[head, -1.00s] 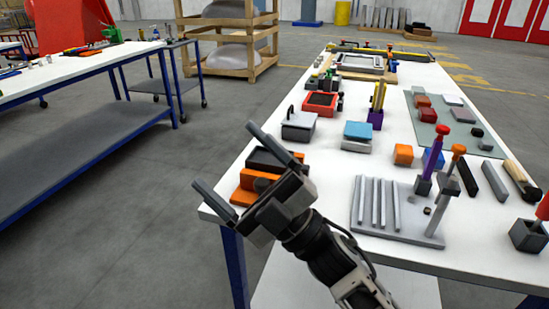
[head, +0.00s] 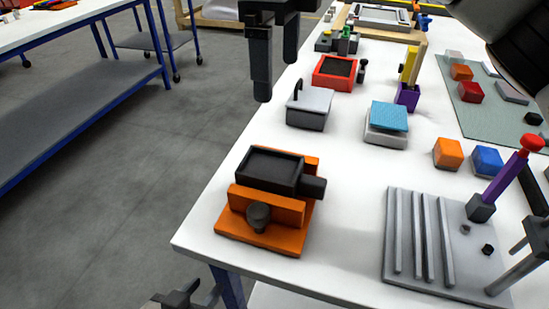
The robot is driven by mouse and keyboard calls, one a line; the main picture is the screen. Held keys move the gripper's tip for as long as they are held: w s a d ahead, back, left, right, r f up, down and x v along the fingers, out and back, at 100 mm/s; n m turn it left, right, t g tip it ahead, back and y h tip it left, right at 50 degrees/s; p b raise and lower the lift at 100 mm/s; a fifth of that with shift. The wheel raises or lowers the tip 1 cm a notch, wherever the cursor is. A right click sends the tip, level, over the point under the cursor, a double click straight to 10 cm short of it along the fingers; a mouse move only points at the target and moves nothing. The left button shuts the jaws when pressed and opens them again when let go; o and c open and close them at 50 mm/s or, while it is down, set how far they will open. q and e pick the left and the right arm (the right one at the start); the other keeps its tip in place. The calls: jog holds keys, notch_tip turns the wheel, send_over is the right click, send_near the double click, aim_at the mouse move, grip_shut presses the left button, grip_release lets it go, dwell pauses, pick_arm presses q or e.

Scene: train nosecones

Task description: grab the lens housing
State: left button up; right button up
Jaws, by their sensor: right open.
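A black box with a short round barrel on its right side (head: 270,170), which looks like the lens housing, sits in an orange fixture (head: 265,236) with a dark knob at the near left table corner. My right gripper (head: 277,75) hangs from the top of the head view, fingers pointing down and apart, with nothing between them. In the picture it is above the black box and clear of it. A dark part at the bottom edge, seemingly my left gripper (head: 190,297), is mostly cut off, below the table edge in the picture.
Behind the fixture stand a grey box with a handle (head: 310,108), a red tray (head: 337,73) and a blue-topped block (head: 388,118). A grey ribbed plate (head: 440,245) lies at right, near an orange block (head: 448,153). White tabletop between them is clear.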

send_over(274, 169)
jog(key=f, duration=0.9)
jog(key=shift+d, duration=0.2)
jog(key=shift+a+f, duration=0.2)
jog(key=shift+f, duration=2.7)
jog(key=shift+r, duration=0.1)
jog(key=c, duration=1.6)
